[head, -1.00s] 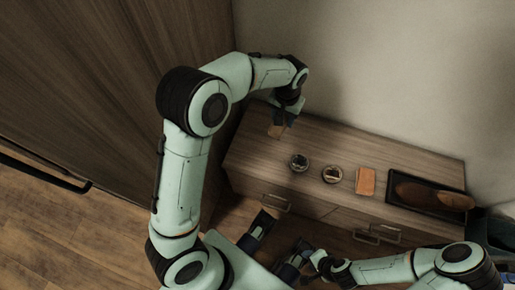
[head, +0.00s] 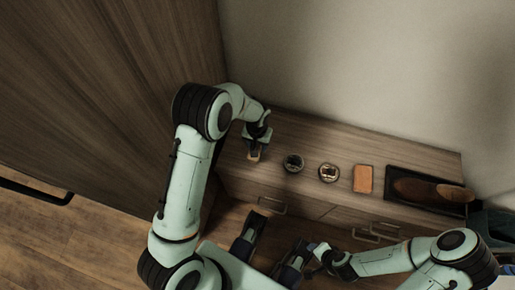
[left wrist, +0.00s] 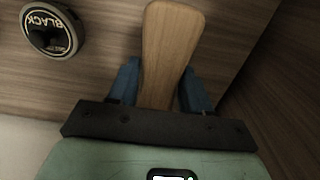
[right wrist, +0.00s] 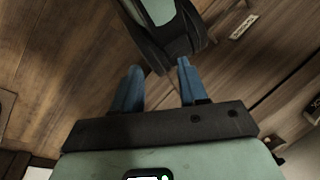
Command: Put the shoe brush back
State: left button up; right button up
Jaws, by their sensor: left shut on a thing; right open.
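The shoe brush shows a tan wooden body (left wrist: 170,45) in the left wrist view, and a small part of it (head: 254,155) shows in the head view. My left gripper (left wrist: 159,82) is shut on it, with one blue finger on each side. In the head view my left gripper (head: 257,142) is over the left end of the cabinet top (head: 310,140). I cannot tell whether the brush touches the wood. Bristles are not visible. My right gripper (right wrist: 157,72) is open and empty, low in front of the cabinet.
Two round tins, the left one (head: 293,163) and the right one (head: 329,172), stand right of the brush. An orange-brown block (head: 362,179) and a dark tray (head: 398,199) with brown shoes (head: 415,189) lie farther right. A tall wooden panel (head: 130,80) rises at left.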

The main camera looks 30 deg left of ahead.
pick_arm(q)
jog(key=shift+f+b, duration=0.4)
jog(key=shift+f, duration=1.55)
pick_arm(e)
jog(key=shift+w+d+f+t, duration=0.35)
jog(key=shift+w+f, duration=0.2)
jog(key=shift+w, duration=0.2)
pick_arm(q)
jog(key=shift+f, duration=0.1)
jog(key=shift+f, duration=0.1)
jog(key=o, duration=0.9)
pick_arm(e)
jog(key=shift+w+f, duration=0.1)
jog(key=shift+w, duration=0.05)
pick_arm(q)
jog(key=shift+r, duration=0.4)
notch_tip(320, 180, up, 12)
jog(key=p, duration=0.2)
jog(key=shift+f+p, duration=0.2)
jog(key=shift+p, duration=0.15)
pick_arm(e)
jog(key=shift+g, duration=0.75)
jog(key=s+r, duration=0.1)
jog(key=s+a+r, duration=0.1)
jog(key=s, duration=0.1)
jog(key=s+a+r, duration=0.1)
jog(key=shift+s+r, duration=0.2)
jog(key=shift+r, duration=0.05)
